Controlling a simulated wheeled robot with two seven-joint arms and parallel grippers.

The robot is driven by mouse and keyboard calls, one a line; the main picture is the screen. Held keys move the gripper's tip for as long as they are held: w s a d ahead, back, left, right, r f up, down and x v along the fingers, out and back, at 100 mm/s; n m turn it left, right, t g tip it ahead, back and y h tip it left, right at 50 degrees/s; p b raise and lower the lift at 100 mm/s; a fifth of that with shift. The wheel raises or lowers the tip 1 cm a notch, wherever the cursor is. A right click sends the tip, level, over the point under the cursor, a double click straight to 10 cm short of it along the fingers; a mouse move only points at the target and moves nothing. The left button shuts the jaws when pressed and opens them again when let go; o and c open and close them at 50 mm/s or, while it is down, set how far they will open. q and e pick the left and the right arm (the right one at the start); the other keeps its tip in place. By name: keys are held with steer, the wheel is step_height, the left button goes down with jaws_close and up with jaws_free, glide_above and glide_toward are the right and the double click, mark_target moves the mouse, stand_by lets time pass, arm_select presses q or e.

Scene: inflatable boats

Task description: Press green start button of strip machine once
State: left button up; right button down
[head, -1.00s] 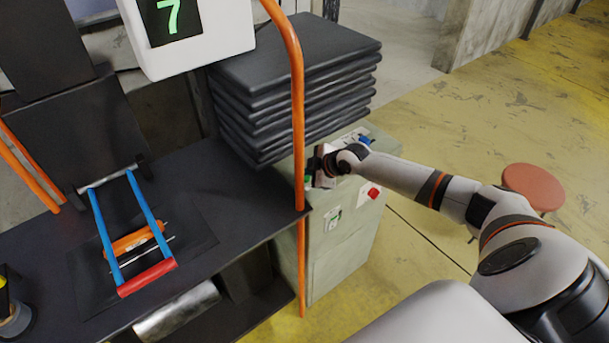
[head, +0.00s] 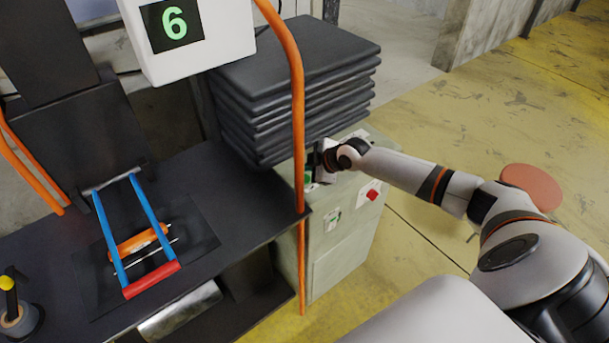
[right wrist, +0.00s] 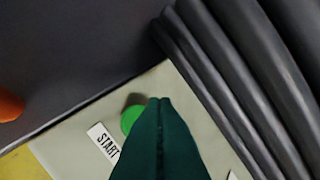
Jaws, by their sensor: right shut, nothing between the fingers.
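The green start button (right wrist: 131,118) sits on the pale top of the strip machine (right wrist: 75,150), beside a white label reading START (right wrist: 103,141). In the head view a bit of green (head: 307,177) shows by my gripper on the grey-green cabinet of the machine (head: 340,240). My right gripper (right wrist: 160,101) is shut and empty, its fingertips overlapping the button's right side in the wrist view. I cannot tell whether they touch it. In the head view my right gripper (head: 316,164) is at the cabinet's top left edge. My left gripper is not in view.
A stack of dark folded sheets (head: 290,90) stands close behind my right gripper. An orange upright tube (head: 298,120) stands just left of it. A red button (head: 372,195) is on the cabinet. A display (head: 174,22) reads 6. A dark bench (head: 220,230) lies left.

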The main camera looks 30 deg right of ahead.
mark_target(308, 180)
steer(key=shift+r+p, duration=1.15)
steer(key=shift+r, duration=0.75)
steer(key=shift+f, duration=0.1)
